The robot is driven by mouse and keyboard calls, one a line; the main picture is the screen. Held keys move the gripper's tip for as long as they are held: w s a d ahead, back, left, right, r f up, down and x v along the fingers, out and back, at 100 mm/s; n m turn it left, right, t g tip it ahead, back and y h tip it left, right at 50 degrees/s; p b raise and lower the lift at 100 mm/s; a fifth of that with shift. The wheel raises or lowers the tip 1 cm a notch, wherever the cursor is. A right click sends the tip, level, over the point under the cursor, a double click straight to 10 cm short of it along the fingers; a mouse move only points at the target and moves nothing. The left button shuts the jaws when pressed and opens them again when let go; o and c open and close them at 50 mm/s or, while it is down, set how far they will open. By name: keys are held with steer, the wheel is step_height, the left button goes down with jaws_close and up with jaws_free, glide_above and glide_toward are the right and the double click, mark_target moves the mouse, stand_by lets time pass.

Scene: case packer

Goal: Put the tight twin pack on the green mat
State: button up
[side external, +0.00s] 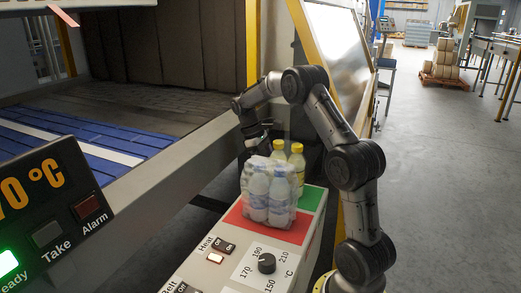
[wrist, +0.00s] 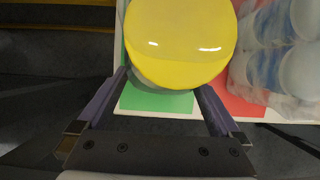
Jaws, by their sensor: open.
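Two bottles with yellow caps (side external: 297,165) stand close together at the far end of the panel; I cannot tell whether film binds them as the twin pack. A film-wrapped pack of white-and-blue bottles (side external: 268,196) stands upright on the red mat, in front of them. The green mat (side external: 312,198) lies beside the red one, partly hidden. My gripper (side external: 258,132) is open behind the bottles. In the wrist view, a large yellow round top (wrist: 180,35) is just beyond my open fingers (wrist: 163,86), over the green mat (wrist: 155,102). The wrapped pack (wrist: 285,60) is to its right.
The red mat (side external: 238,216) borders a control panel with a dial (side external: 266,263) and switches. A conveyor with blue slats (side external: 75,140) and a grey rail runs along the left. A yellow-framed clear guard (side external: 335,50) stands behind my arm.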

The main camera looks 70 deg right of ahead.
steer(key=v, duration=1.1)
steer(key=s+r, duration=0.3)
steer(key=r, duration=0.7)
stand_by(0.3)
stand_by(0.4)
